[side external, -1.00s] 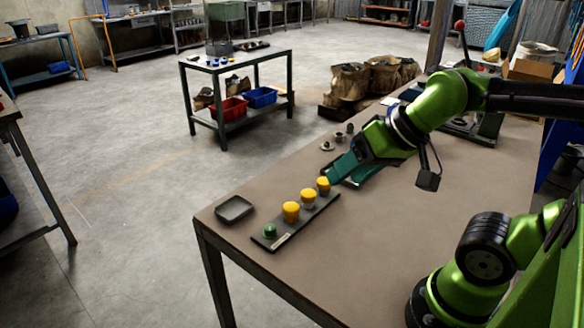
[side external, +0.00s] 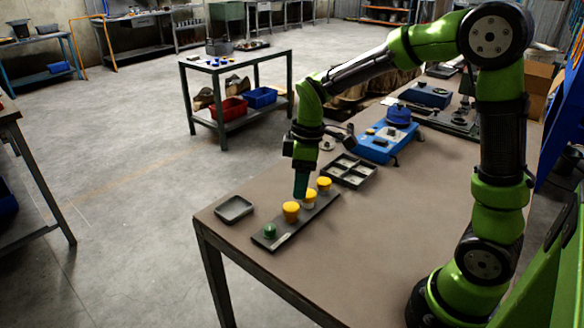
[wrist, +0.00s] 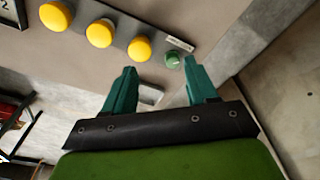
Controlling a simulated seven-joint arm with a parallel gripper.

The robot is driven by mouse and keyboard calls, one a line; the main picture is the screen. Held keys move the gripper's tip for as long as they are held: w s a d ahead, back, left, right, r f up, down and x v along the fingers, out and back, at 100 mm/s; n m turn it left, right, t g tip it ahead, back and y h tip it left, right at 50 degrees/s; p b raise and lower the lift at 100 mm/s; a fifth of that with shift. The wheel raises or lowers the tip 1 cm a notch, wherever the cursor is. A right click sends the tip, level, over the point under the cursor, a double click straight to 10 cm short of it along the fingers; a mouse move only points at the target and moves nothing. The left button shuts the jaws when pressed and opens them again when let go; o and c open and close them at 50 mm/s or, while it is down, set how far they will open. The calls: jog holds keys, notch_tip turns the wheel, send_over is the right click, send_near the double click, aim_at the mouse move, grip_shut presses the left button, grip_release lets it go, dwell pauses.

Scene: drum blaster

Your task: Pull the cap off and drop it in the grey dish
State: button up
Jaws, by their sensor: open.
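Three yellow caps, near (side external: 291,208), middle (side external: 309,196) and far (side external: 323,184), stand in a row on a dark strip (side external: 282,236). A small green knob (side external: 270,230) stands at the strip's near end. The wrist view shows the caps (wrist: 139,48) and the green knob (wrist: 172,59) beyond my fingers. My gripper (side external: 300,194) points down by the row and partly hides the middle cap in the side view. Its green fingers (wrist: 159,65) are spread and empty. The grey dish (side external: 234,208) lies left of the strip, apparently empty; part of it shows between the fingers (wrist: 151,96).
A grey divided tray (side external: 349,171) and a blue box-like device (side external: 384,143) stand farther back on the table. The strip bears a pale label (wrist: 180,44). The table's left edge runs close to the dish. The table's front right is clear.

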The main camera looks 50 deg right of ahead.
aim_at(291, 206)
jog(key=w+f+n, duration=0.1)
jog(key=n, duration=0.1)
jog(key=w+d+f+n, duration=0.1)
jog(key=n, duration=0.2)
jog(key=w+n+g, duration=0.1)
jog(key=w+n, duration=0.1)
jog(key=shift+w+d+f+n+h, duration=0.1)
jog(key=shift+d+f+n+h, duration=0.2)
jog(key=shift+d+f, duration=0.1)
jog(key=shift+w+r+n, duration=0.2)
jog(key=shift+r+n, duration=0.1)
jog(key=shift+n, duration=0.4)
jog(key=shift+s+n, duration=0.1)
jog(key=shift+n, duration=0.7)
jog(key=shift+f, duration=4)
jog(key=c, duration=0.8)
jog(key=shift+r, duration=3.05)
jog(key=shift+c, duration=0.2)
